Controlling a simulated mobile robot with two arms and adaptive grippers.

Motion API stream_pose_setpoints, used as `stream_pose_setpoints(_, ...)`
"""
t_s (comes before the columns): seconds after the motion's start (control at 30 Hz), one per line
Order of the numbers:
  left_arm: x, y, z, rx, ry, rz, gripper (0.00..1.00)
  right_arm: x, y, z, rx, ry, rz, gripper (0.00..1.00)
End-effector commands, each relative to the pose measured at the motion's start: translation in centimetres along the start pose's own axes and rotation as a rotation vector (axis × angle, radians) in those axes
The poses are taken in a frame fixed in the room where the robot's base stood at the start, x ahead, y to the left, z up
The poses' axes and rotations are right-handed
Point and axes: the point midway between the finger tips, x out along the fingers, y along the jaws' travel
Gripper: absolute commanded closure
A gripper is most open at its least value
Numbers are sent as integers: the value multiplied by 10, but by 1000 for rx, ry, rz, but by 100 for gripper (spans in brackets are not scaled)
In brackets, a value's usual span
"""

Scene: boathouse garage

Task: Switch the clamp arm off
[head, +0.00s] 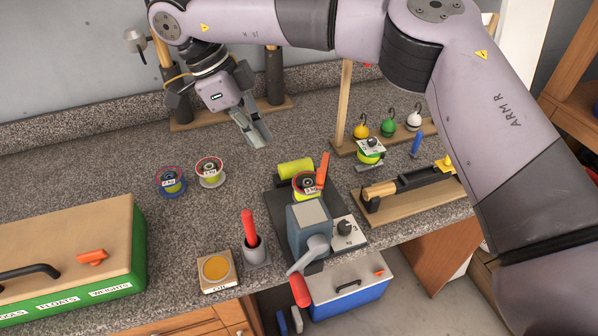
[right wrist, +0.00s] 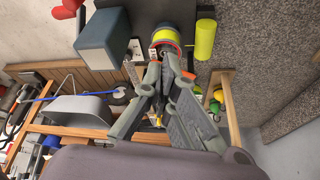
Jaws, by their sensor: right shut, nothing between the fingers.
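A winder with a blue-grey housing (head: 310,228) stands on the counter's front part; its housing also shows in the right wrist view (right wrist: 103,38). An upright orange lever (head: 322,170), which looks like the clamp arm, rises beside a yellow-green spool (head: 305,186) on it. A crank with a red handle (head: 300,291) hangs at its front. My right gripper (head: 258,133) is shut and empty, above the counter behind and left of the spool. In the right wrist view its fingers (right wrist: 168,62) overlap the spool's picture; contact cannot be told there. My left gripper is out of view.
A green toolbox (head: 75,262) stands at left. Two small spools (head: 171,181) (head: 210,172) lie behind it. A cup with a red-handled tool (head: 255,250) and a tin (head: 216,270) sit left of the winder. My right arm spans the upper right.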

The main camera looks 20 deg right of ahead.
Motion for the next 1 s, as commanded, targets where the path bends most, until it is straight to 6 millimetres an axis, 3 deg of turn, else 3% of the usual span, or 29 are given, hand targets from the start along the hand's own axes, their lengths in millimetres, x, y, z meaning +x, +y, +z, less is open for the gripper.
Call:
stream_pose_setpoints(0.27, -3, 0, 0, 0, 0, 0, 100, 9, 0, -1, 0, 2, 1, 100)
stream_pose_setpoints(0.73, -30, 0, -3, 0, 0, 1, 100, 100, 1, -2, -1, 2, 3, 100)
stream_pose_setpoints(1.0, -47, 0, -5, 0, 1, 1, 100, 112, 0, -34, 3, 0, 1, 100)
